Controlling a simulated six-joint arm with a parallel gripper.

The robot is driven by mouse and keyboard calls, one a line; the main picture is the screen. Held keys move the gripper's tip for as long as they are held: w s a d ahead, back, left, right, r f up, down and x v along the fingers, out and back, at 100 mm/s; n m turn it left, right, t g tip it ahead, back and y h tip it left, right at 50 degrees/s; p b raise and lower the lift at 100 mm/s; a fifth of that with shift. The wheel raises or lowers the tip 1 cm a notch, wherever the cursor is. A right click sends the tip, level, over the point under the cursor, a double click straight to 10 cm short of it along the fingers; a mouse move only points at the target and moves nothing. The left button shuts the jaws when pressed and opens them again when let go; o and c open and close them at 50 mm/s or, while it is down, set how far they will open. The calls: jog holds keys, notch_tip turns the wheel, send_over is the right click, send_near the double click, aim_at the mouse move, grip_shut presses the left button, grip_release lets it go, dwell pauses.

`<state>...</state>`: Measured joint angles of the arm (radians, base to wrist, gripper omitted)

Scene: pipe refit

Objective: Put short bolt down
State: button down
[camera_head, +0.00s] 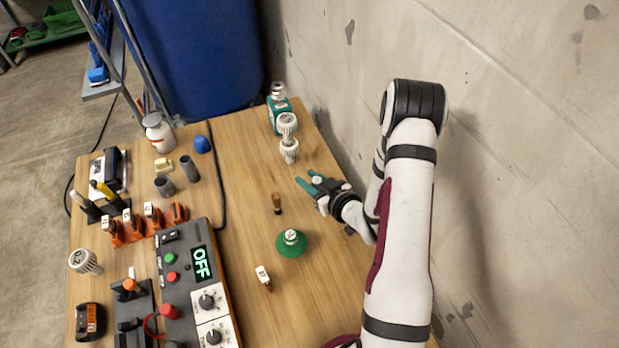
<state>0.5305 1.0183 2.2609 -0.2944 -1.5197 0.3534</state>
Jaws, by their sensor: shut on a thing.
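My gripper (308,183), with teal fingers, is over the right part of the wooden table, near the wall. It is shut on a small pale piece (317,180) between the fingers, which I take to be the short bolt. Most of that piece is hidden by the fingers, and I cannot tell whether it touches the table.
A brown peg (277,203) stands left of my gripper, with a green cone-shaped piece (290,244) nearer. White knobbed fittings (288,138) and a teal bottle (279,113) stand behind. A control box (190,285) showing OFF is at left. Bare wood (245,180) lies between.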

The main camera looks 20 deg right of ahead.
aim_at(319, 187)
jog(key=c, duration=0.6)
grip_release()
jog(key=shift+s+d+r, duration=0.1)
jog(key=shift+s+r, duration=0.05)
jog(key=shift+r, duration=0.1)
jog(key=v, duration=0.7)
jog(key=shift+s, duration=0.1)
jog(key=shift+r, duration=0.1)
